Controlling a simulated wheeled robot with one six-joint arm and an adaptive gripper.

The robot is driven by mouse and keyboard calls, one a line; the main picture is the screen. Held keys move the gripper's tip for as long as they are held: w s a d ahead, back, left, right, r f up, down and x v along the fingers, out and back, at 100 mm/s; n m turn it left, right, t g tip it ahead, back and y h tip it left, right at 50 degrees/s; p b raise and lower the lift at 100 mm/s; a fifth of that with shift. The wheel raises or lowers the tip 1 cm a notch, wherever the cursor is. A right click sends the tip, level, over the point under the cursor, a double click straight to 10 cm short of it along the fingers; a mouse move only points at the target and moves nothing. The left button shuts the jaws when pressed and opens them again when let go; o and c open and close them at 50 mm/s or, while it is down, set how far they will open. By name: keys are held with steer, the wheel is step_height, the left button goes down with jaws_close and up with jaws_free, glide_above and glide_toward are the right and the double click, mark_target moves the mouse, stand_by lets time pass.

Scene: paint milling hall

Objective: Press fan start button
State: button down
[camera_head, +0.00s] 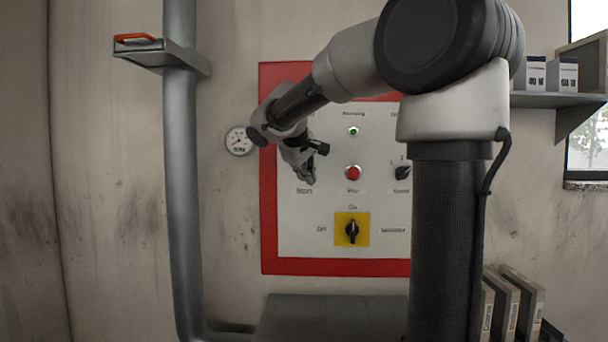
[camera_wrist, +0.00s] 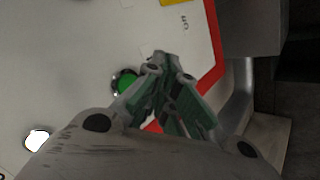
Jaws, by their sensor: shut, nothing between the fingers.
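The control panel (camera_head: 330,215) is a white plate with a red border on the wall. My gripper (camera_head: 307,178) is shut and empty, in front of the panel's left part, just above a small label. In the wrist view its fingertips (camera_wrist: 170,65) are together, and a round green button (camera_wrist: 125,82) with a dark ring lies just left of them, partly covered by a finger. This green button is hidden behind my gripper in the head view. I cannot tell whether the fingertips touch the panel. A red button (camera_head: 353,172) is right of my gripper.
A small green lamp (camera_head: 353,131) is above the red button. A black rotary switch (camera_head: 352,230) on a yellow plate is below it, and a black selector (camera_head: 402,172) is at right. A gauge (camera_head: 239,141) and a vertical pipe (camera_head: 182,200) are left of the panel.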

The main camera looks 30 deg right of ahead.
steer(key=shift+w+d, duration=0.45)
steer(key=shift+w, duration=0.25)
steer(key=shift+w+d, duration=0.45)
steer(key=shift+w, duration=0.2)
stand_by(0.5)
steer(key=shift+w+d, duration=0.25)
steer(key=shift+w, duration=0.05)
steer(key=shift+w+d, duration=0.25)
steer(key=shift+w, duration=0.1)
stand_by(0.8)
steer(key=shift+s+a, duration=0.5)
steer(key=shift+s, duration=0.2)
steer(key=s+a, duration=0.2)
steer(key=s, duration=0.2)
steer(key=shift+s+a, duration=0.1)
steer(key=shift+a, duration=0.3)
